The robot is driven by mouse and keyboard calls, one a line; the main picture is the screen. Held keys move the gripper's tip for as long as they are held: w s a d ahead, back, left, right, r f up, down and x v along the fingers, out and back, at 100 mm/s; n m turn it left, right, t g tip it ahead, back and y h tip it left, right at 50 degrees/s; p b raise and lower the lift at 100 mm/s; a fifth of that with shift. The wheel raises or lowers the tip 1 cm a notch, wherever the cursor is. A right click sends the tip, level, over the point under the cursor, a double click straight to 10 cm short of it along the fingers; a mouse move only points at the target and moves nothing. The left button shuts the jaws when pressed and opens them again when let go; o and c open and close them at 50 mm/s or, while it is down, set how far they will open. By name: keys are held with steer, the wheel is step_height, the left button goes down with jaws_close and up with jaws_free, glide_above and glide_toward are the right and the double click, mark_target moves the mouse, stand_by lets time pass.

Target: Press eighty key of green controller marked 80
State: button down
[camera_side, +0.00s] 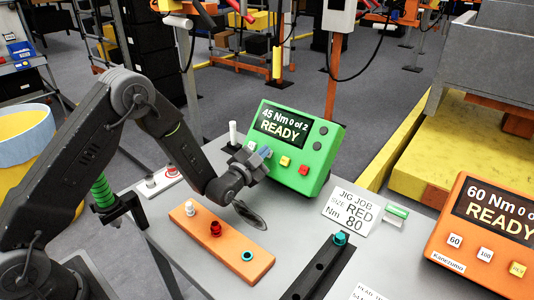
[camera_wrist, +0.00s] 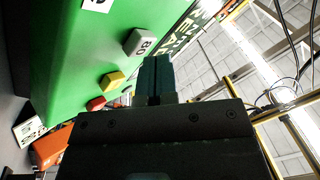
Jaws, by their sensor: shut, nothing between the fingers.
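The green controller (camera_side: 325,140) stands on the grey table, its display reading "45 Nm 0 of 2 READY". In the wrist view, the white key marked 80 (camera_wrist: 140,42) sits on its green face (camera_wrist: 75,55), beside a yellow key (camera_wrist: 113,79) and a red key (camera_wrist: 96,103). My gripper (camera_side: 264,152) is shut and empty at the controller's key row. In the wrist view its fingertips (camera_wrist: 155,62) lie just right of the 80 key; I cannot tell if they touch it. In the side view the fingers seem to cover that key, between a white key (camera_side: 252,146) and the yellow key (camera_side: 285,161).
A job card (camera_side: 352,210) reads RED, 80 Nm. An orange controller (camera_side: 455,225) reading "60 Nm" stands at right. An orange board (camera_side: 225,240) with several fittings and a black bar (camera_side: 318,268) lie in front. A white post (camera_side: 233,133) stands left of the green controller.

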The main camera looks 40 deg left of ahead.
steer(key=shift+w+f, duration=0.3)
stand_by(0.4)
stand_by(0.3)
steer(key=shift+s+r, duration=0.6)
steer(key=shift+s, duration=0.1)
steer(key=s+r, duration=0.1)
steer(key=s, duration=0.1)
steer(key=s+r, duration=0.2)
stand_by(0.4)
stand_by(0.3)
